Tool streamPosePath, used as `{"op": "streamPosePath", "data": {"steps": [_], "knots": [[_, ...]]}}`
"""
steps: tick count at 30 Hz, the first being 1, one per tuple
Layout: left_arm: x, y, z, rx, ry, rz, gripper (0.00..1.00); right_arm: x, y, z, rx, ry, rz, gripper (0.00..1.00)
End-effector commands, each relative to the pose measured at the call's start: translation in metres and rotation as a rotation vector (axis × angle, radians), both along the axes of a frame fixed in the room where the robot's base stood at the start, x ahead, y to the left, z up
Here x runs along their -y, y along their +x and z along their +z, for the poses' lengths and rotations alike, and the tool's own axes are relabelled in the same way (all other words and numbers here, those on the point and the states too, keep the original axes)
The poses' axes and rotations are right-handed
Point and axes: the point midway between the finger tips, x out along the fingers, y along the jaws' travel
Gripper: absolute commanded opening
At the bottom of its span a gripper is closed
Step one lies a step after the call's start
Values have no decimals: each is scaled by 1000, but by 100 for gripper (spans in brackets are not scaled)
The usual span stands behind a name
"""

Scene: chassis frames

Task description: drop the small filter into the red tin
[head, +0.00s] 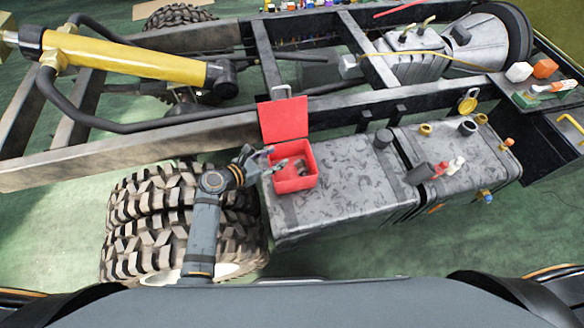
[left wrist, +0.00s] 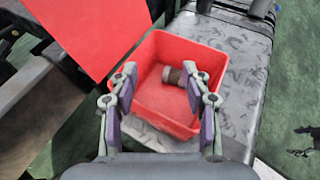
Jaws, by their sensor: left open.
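The red tin (head: 296,184) stands on the grey tank with its lid (head: 284,120) open towards the chassis rail. In the left wrist view the tin (left wrist: 205,50) shows from above. A small filter (left wrist: 180,76), a cylinder with pale ends and a brown middle, lies on its side on the tin's floor. My left gripper (head: 270,160) is at the tin's left side, its fingers reaching over the rim. In the left wrist view the gripper (left wrist: 160,88) is open, with its fingers apart and nothing held between them. My right gripper is not in view.
The grey tank (head: 345,200) has free top surface right of the tin. Beyond it, a second tank (head: 485,160) carries caps and small parts. Big tyres (head: 150,215) stand below my left arm. The chassis rail (head: 350,110) runs behind the tin.

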Motion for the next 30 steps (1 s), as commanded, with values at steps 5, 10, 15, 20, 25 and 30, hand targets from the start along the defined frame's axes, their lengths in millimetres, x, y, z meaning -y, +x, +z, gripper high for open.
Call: {"op": "streamPosePath", "data": {"steps": [5, 10, 15, 20, 25, 30], "knots": [[-31, -28, 16, 0, 6, -4, 48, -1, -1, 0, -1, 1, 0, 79], [-57, -50, 30, -1, 6, -3, 48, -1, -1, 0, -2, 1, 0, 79], [-70, -61, 38, -1, 2, -1, 48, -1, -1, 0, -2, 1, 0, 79], [-71, -63, 40, -1, -2, -1, 48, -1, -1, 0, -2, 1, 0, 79], [-71, -62, 40, -1, -2, -1, 48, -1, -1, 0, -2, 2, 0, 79], [-71, -62, 40, 0, -1, -2, 48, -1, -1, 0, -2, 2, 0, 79]]}}
